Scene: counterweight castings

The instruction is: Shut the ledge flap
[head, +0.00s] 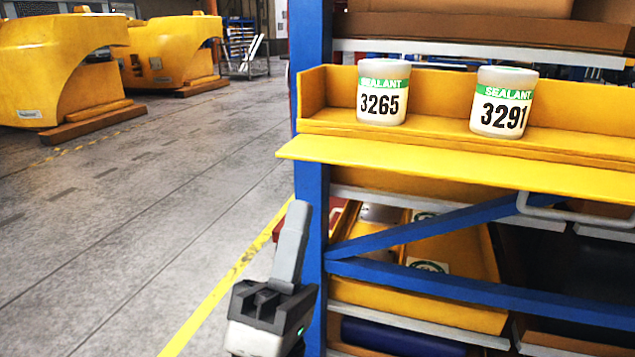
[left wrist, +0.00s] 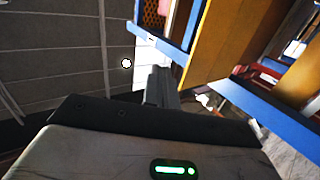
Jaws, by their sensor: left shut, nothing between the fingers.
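The ledge flap (head: 450,167) is a long yellow board along the front edge of the yellow ledge (head: 328,92). It sticks out toward me, roughly flat, and is open. Two white sealant tubs stand upright on the ledge behind it, tub 3265 (head: 382,92) and tub 3291 (head: 502,103). My left gripper (head: 298,210) is shut and empty, fingers pointing up, below the flap's left end in the picture and in front of the blue post. Its fingers (left wrist: 160,85) also show in the left wrist view. My right gripper is not in view.
A blue rack post (head: 312,190) and slanting blue braces (head: 430,225) frame the shelves below, which hold yellow bins (head: 455,245). A grey handle (head: 575,212) hangs under the flap at right. The floor (head: 150,230) at left is clear, with yellow castings (head: 60,60) farther back.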

